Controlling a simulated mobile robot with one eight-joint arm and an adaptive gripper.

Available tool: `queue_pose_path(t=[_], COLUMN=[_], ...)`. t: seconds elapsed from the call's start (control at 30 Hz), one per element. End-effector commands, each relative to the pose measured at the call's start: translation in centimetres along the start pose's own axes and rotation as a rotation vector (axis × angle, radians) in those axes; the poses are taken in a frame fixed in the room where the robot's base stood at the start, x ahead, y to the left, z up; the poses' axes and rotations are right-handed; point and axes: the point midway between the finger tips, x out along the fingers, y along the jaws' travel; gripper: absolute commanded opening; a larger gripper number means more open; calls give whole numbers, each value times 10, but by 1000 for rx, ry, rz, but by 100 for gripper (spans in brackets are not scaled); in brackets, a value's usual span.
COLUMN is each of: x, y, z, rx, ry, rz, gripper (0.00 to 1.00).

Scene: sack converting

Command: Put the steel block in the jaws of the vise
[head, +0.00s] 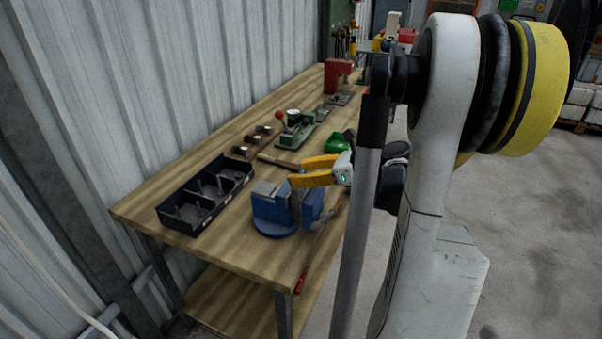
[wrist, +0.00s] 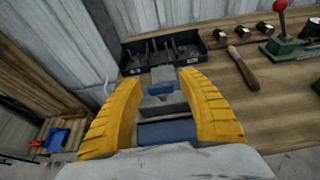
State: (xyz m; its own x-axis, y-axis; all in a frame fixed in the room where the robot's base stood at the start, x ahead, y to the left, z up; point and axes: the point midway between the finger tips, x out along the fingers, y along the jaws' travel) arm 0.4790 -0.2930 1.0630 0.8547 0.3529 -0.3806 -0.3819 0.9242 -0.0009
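The blue vise (head: 270,211) with grey steel jaws stands near the front end of the wooden workbench. My gripper (head: 296,172) has yellow fingers spread apart, above and just behind the vise in the head view. In the wrist view the vise (wrist: 166,131) lies between and beyond the open fingers (wrist: 161,78), with its grey jaw tops and a dark part between them showing. I cannot pick out the steel block for certain; I cannot tell whether a grey shape at the jaws is the block or part of the vise. Nothing is clearly held.
A dark divided tray (head: 168,213) lies left of the vise on the bench (head: 255,256). A wooden-handled tool (wrist: 242,68), several dark round-ended pieces and a green press with a red knob (wrist: 280,6) lie farther along. A corrugated wall runs behind the bench.

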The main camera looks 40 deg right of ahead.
Motion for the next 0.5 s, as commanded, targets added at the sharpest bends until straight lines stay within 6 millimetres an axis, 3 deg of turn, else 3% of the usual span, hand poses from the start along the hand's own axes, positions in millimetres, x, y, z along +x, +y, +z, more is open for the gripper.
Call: queue_pose_path(t=[0.17, 0.5], x=[-10, -84], y=[-1, -1], z=[4, 5], rx=[1, 2], ry=[0, 0], rz=[-2, -5], gripper=[46, 46])
